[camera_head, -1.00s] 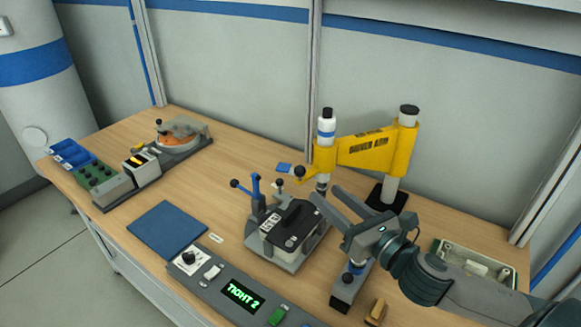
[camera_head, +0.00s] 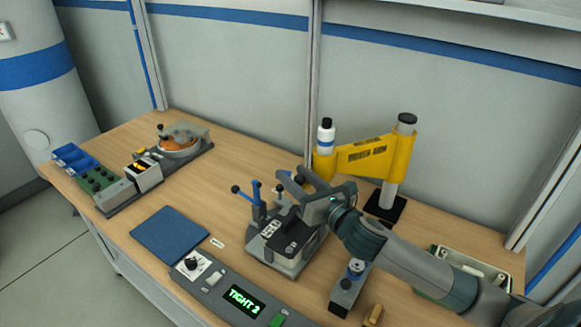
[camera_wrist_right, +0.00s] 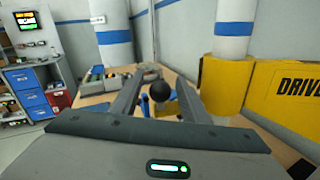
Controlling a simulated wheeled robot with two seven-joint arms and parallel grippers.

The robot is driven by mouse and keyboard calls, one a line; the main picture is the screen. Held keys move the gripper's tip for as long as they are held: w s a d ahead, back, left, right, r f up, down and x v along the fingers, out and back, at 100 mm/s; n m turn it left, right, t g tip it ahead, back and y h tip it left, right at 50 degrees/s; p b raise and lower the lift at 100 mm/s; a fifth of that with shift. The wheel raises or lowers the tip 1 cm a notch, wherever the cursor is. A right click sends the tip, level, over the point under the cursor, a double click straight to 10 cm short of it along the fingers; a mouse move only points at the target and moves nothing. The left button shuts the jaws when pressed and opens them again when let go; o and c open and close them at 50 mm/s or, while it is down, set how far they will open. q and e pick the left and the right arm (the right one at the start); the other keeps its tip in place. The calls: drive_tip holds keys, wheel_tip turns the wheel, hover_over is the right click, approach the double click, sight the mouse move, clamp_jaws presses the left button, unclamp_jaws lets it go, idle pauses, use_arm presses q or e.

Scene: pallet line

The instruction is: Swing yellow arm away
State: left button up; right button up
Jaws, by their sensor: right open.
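The yellow arm (camera_head: 360,158) reaches left from a post at the back right of the bench. It carries a white driver body with a blue band (camera_head: 326,137) at its left end. In the right wrist view the yellow arm (camera_wrist_right: 286,92) fills the right side. My right gripper (camera_head: 289,174) is open beside the arm's left end. In the right wrist view a black ball knob (camera_wrist_right: 160,91) shows between the open fingers; whether they touch it cannot be told. The gripper hides the knob in the head view. My left gripper is not in view.
A grey fixture with a black-topped box (camera_head: 290,238) stands just below my right gripper, with blue levers (camera_head: 256,193) at its left. A control panel reading TIGHT 2 (camera_head: 243,299) lies in front. A blue mat (camera_head: 169,234) lies left. The back middle of the bench is clear.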

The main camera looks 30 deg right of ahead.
drive_tip(key=shift+w+a, duration=0.2)
drive_tip(key=shift+w, duration=0.9)
drive_tip(key=shift+c, duration=0.2)
clamp_jaws()
